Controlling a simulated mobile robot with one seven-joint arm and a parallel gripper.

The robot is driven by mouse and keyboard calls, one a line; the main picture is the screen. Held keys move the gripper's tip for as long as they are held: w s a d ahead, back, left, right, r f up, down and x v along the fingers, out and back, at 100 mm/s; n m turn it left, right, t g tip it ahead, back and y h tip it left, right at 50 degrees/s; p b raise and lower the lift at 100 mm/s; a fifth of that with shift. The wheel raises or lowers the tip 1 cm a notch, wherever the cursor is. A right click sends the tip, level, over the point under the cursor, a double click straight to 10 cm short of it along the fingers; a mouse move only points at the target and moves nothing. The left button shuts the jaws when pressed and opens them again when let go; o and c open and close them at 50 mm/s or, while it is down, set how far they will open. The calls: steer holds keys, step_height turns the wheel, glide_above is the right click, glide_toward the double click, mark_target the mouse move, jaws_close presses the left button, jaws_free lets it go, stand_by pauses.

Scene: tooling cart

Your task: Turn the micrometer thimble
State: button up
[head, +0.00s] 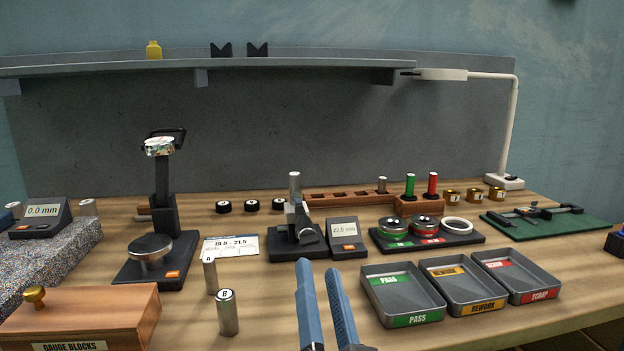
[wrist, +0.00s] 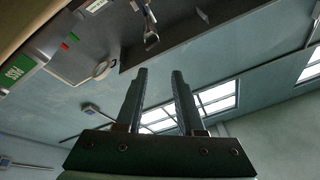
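The micrometer (head: 299,222) stands upright on a dark base in the middle of the bench in the head view. A bright silver cylinder, apparently its thimble (head: 294,184), points up at its top. A small display (head: 345,229) beside it reads about 22.0 mm. My gripper (head: 319,267) is in front of the micrometer, nearer the camera, with two blue fingers apart and nothing between them. The wrist view also shows my gripper (wrist: 159,72) open and empty. I cannot identify the micrometer surely in the wrist view.
Two metal cylinders (head: 228,312) stand left of my gripper. Trays marked PASS (head: 437,297), REWORK and SCRAP lie to its right. A dial stand (head: 163,205) is left of the micrometer, a wooden rack (head: 340,199) behind it. A shelf (head: 250,62) spans the back.

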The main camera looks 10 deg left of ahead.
mark_target(310, 244)
steer(key=s+d+m+g+p, duration=0.2)
steer(key=s+m+g+p, duration=0.5)
steer(key=p, duration=1.5)
steer(key=w+a+t, duration=0.1)
steer(key=w, duration=0.4)
steer(key=w+a+m+t+p, duration=0.1)
steer(key=w, duration=0.4)
steer(key=w+a+m+t+p, duration=0.1)
steer(key=w+a, duration=0.1)
steer(key=w, duration=0.3)
steer(key=shift+r+h, duration=0.15)
steer(key=shift+h, duration=0.15)
jaws_close()
